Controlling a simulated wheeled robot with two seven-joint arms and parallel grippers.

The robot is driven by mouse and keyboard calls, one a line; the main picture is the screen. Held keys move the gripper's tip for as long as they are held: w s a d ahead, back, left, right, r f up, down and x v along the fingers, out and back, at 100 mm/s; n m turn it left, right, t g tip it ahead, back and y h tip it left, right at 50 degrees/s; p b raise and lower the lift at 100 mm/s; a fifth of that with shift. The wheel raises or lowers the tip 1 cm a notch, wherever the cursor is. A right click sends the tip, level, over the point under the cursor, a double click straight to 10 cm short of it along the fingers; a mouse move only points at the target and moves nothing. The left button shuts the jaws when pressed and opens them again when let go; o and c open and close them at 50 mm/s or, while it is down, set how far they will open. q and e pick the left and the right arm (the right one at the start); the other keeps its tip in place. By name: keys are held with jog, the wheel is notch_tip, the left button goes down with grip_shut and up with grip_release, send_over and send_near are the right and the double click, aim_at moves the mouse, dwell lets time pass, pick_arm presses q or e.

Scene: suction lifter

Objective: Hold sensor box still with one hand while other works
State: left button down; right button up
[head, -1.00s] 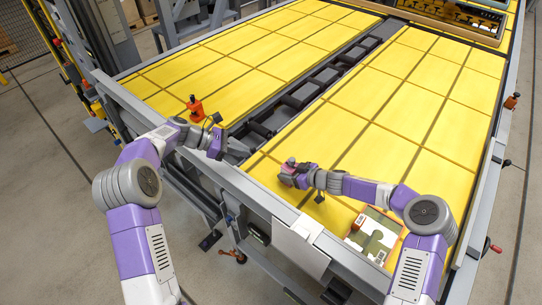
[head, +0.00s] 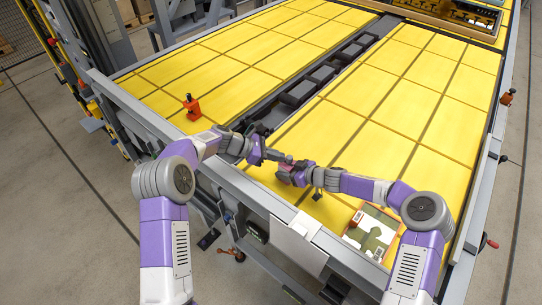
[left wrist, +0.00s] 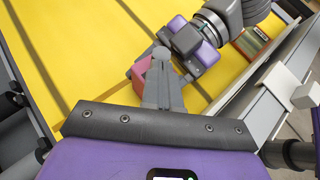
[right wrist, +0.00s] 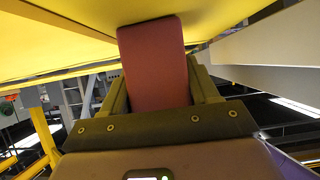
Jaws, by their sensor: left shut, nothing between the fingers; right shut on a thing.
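The sensor box appears to be the small dark red block (right wrist: 155,65) between the fingers of my right gripper in the right wrist view. My right gripper (head: 286,172) is shut on it, low over the near yellow panel. The block also shows in the left wrist view (left wrist: 141,72), partly hidden behind my left fingers. My left gripper (head: 284,158) is shut and empty. Its fingertips (left wrist: 162,56) are right at the block; I cannot tell whether they touch it. In the head view the block is mostly hidden by the grippers.
An orange-red device (head: 192,108) stands on the left yellow panel. A shallow tray (head: 352,241) with a puzzle-shaped piece lies near my right forearm. A dark channel (head: 318,78) splits the panels. A grey rail (head: 262,207) runs along the near edge.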

pick_arm(q)
jog(key=shift+s+d, duration=0.2)
jog(key=shift+d, duration=0.35)
jog(key=shift+s+d, duration=0.2)
jog(key=shift+d, duration=0.45)
pick_arm(e)
jog(key=shift+s+a, duration=0.1)
jog(key=shift+a, duration=0.05)
pick_arm(q)
jog(key=a+f+v, duration=0.1)
jog(key=f+v, duration=0.1)
jog(key=v, duration=1.2)
jog(key=shift+s, duration=0.1)
pick_arm(e)
jog(key=shift+d, duration=0.2)
